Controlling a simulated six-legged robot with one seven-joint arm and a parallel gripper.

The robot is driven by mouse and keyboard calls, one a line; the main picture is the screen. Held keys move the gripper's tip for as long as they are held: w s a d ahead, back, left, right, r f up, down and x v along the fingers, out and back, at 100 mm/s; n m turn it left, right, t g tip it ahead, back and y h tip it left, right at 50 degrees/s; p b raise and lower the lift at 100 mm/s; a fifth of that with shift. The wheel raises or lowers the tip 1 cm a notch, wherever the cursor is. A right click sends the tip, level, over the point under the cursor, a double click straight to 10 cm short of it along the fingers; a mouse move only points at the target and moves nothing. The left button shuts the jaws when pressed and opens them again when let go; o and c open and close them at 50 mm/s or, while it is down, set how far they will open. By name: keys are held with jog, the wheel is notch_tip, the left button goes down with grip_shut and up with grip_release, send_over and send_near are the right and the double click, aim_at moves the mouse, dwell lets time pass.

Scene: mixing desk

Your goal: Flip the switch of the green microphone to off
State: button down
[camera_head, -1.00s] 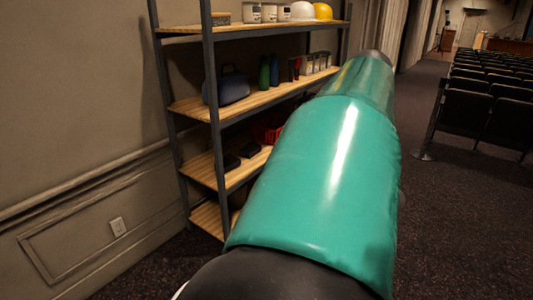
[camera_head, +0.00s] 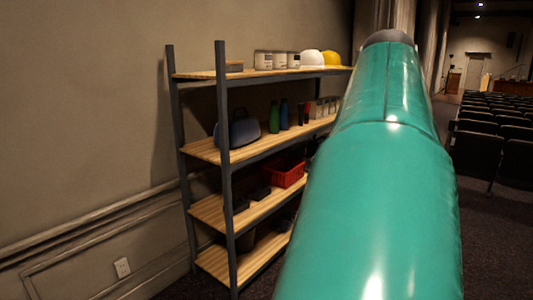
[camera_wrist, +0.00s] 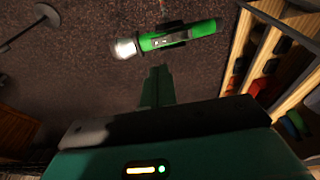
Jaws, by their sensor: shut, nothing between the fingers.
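In the wrist view, the green microphone (camera_wrist: 190,33) lies across the upper middle, with its silver head (camera_wrist: 124,48) at the left. A small grey switch panel (camera_wrist: 168,41) shows on its body; the switch position is too small to tell. A dark holder (camera_wrist: 171,27) shows at the microphone's middle. My gripper (camera_wrist: 158,70) is shut and empty, its fingers pointing up the picture toward the microphone, with a visible gap below it. In the head view, my green arm covers the right middle; the microphone and gripper do not show there.
A shelf rack (camera_head: 222,165) with bottles, cans, helmets and a red basket (camera_head: 287,174) stands by the wall left of my arm. Rows of dark seats (camera_head: 500,140) are at the right. A round-based stand (camera_wrist: 45,12) is at the wrist view's upper left.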

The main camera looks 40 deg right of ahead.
jog(key=v, duration=0.3)
jog(key=shift+s, duration=0.1)
dwell(0.4)
